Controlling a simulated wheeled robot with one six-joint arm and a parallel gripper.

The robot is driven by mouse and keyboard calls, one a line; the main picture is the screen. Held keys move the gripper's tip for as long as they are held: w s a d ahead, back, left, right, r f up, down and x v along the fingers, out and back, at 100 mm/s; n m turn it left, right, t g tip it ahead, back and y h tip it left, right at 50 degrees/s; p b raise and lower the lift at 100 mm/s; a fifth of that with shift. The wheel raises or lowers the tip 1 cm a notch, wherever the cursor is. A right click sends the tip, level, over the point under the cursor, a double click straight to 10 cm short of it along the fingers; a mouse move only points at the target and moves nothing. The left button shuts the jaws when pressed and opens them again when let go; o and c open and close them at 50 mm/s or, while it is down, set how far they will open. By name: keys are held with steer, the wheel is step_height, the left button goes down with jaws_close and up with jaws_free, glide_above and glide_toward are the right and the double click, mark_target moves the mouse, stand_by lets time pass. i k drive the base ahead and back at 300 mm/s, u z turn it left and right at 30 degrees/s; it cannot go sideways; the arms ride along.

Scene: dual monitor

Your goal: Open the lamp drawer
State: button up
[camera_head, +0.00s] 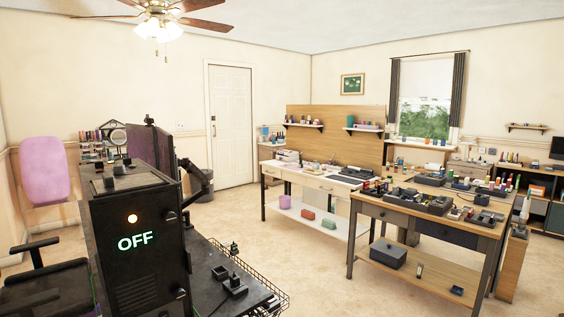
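Two desks with drawers are in view, and I cannot tell which drawer is the lamp drawer. The white desk (338,201) in the middle has shallow pale drawers (318,185) under its top, which look shut. The wooden workbench (352,196) on the right has a grey drawer (385,215) and a dark drawer (449,233) under its top, which also look shut. No desk lamp can be made out clearly. My gripper cannot be seen in this view.
A black cabinet (132,275) with a glowing "OFF" sign and an orange light stands close at the front left. A dark table with a wire edge (266,289) adjoins it. A pink chair back (44,170) is at left. Open carpet (240,221) lies between the cabinet and the desks.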

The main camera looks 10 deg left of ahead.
mark_target(286, 159)
steer(key=u, duration=0.1)
steer(key=i, duration=4.9)
steer(key=u, duration=1.15)
steer(key=i, duration=4.2)
steer(key=z, duration=1.35)
